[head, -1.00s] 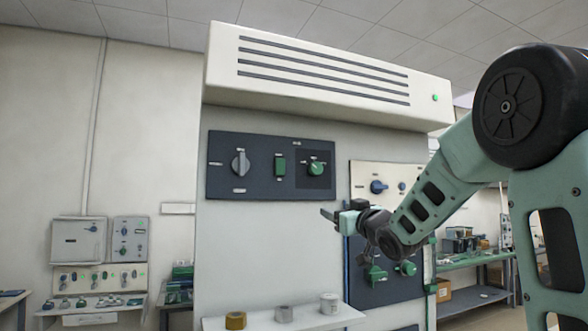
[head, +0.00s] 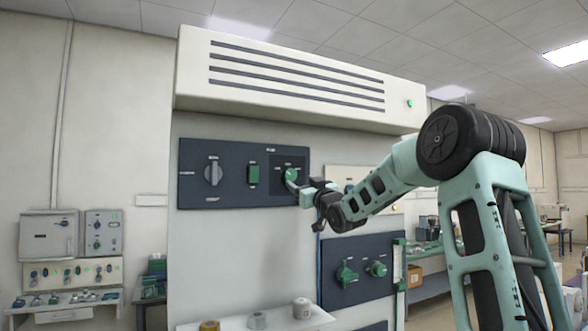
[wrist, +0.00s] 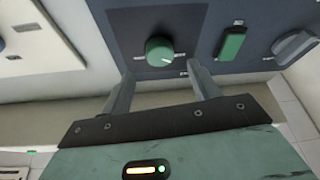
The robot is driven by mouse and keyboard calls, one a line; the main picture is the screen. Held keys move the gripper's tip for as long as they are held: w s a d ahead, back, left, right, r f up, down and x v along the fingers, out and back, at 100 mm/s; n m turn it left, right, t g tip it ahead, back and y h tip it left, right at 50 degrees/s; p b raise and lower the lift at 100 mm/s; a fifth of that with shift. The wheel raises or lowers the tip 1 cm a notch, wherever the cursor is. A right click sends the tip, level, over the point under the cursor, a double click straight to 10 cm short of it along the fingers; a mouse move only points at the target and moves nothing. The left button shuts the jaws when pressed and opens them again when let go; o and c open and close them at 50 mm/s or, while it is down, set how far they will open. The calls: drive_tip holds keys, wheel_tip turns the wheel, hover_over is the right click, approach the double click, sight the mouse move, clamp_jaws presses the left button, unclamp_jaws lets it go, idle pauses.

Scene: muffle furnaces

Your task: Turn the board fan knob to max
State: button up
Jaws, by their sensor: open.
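A green round knob (head: 290,174) with a pale pointer mark sits at the right end of the dark upper panel (head: 230,194). In the wrist view the knob (wrist: 159,51) stands just beyond the fingertips, in line with the gap between them. My gripper (head: 299,187) is open and empty, in front of the knob, and partly covers it in the head view. In the wrist view its two fingers (wrist: 160,70) point at the panel, one on each side, and do not appear to touch the knob. The labels are too small to read.
A green rocker switch (head: 253,174) and a grey knob (head: 213,172) are left of the green knob. A lower dark panel (head: 350,295) has two green knobs. A shelf (head: 275,321) below holds small containers, including a white one (head: 301,308).

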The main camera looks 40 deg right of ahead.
sight(291, 176)
drive_tip(key=p+x, duration=0.2)
drive_tip(key=x, duration=0.3)
drive_tip(key=shift+w+r+p, duration=0.1)
drive_tip(key=shift+w+p, duration=0.1)
drive_tip(key=shift+p, duration=0.1)
drive_tip(key=c, duration=1)
